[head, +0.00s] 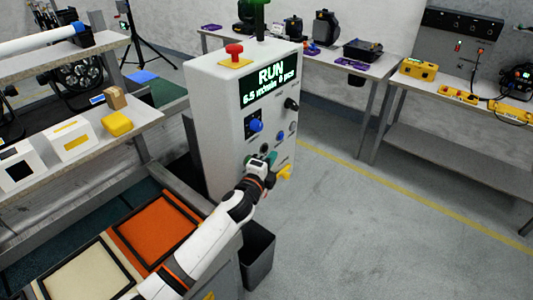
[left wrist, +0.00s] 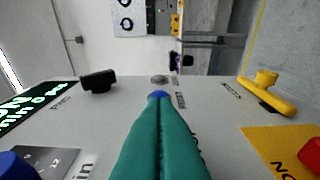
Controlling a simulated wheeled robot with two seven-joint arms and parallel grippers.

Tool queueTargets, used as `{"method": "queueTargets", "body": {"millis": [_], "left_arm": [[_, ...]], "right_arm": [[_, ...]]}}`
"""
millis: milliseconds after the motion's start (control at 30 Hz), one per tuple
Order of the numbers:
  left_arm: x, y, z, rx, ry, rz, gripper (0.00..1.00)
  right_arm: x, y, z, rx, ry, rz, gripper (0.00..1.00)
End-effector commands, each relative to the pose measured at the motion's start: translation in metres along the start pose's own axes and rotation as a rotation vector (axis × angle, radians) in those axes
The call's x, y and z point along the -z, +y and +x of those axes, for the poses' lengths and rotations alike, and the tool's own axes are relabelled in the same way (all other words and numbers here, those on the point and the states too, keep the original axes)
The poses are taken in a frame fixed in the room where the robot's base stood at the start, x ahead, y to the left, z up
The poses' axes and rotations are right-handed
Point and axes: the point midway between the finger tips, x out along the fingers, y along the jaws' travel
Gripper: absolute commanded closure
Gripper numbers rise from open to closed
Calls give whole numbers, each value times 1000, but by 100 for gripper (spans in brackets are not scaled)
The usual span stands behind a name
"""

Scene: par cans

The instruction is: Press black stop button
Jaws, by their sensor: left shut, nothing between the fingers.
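The grey control cabinet (head: 225,110) stands in the middle of the head view, its display (head: 270,82) reading RUN. My left gripper (head: 270,157) is in front of the lower panel, its teal fingers shut and empty. A small dark round part (head: 264,148) sits beside the fingertips; I cannot tell whether it is the black stop button. In the left wrist view the shut fingers (left wrist: 159,110) point at the panel and hide part of it. A blue button (left wrist: 158,94) shows just past their tips. I cannot tell whether the fingers touch the panel. My right gripper is not in view.
Near the fingers are a black knob (left wrist: 98,81), a grey button (left wrist: 159,79), a blue knob (head: 255,125), a yellow handle (head: 284,173) and a red button (left wrist: 311,154) on a yellow plate. Another red button (head: 234,50) tops the cabinet. A dark bin (head: 258,255) stands below.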

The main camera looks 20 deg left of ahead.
Motion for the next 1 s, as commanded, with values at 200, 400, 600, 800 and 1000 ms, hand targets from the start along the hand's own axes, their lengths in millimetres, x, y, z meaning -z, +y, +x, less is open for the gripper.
{"method": "queueTargets", "body": {"millis": [200,400,600,800,1000], "left_arm": [[14,1,4,-1,-1,-2,100],[15,0,4,-1,-1,-2,100],[21,0,5,-1,0,0,100],[35,0,8,-1,3,0,100],[37,2,8,-2,7,1,100]], "right_arm": [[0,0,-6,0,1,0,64],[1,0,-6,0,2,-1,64],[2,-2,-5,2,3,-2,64],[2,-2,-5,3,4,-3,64],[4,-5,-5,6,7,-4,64]]}}
